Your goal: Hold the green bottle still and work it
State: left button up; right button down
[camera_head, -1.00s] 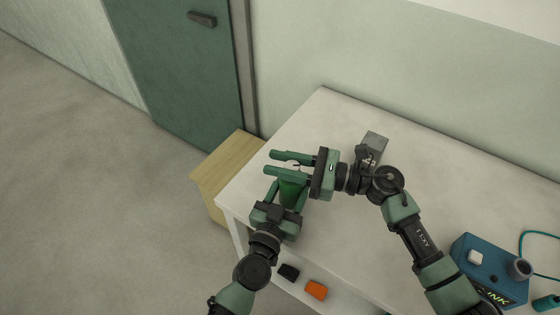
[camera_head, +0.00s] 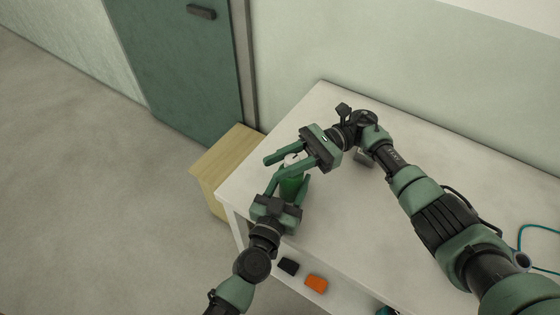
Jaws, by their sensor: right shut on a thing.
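The green bottle (camera_head: 290,188) stands upright near the left end of the white table, partly hidden by both grippers. A white top (camera_head: 291,159) shows at its upper end. My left gripper (camera_head: 290,178) comes from the front, with one finger on each side of the bottle's body, and looks shut on it. My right gripper (camera_head: 279,167) reaches in from the right above the left one. Its two fingers are on either side of the white top, shut on it; the contact itself is partly hidden.
The white table (camera_head: 345,225) has clear room in the middle. A small grey block (camera_head: 364,156) is partly hidden behind my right arm. Black (camera_head: 288,266) and orange (camera_head: 315,283) items lie low by the front edge. A wooden cabinet (camera_head: 222,165) stands left; a teal cable (camera_head: 535,240) lies right.

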pick_arm(q)
jog(key=shift+d, duration=0.1)
pick_arm(e)
jog(key=shift+s+f+n+g+h, duration=0.15)
jog(key=shift+n+g+h, duration=0.25)
jog(key=shift+n+g, duration=0.15)
jog(key=c, duration=1)
grip_release()
jog(key=shift+c, duration=0.2)
notch_tip(320, 180, up, 10)
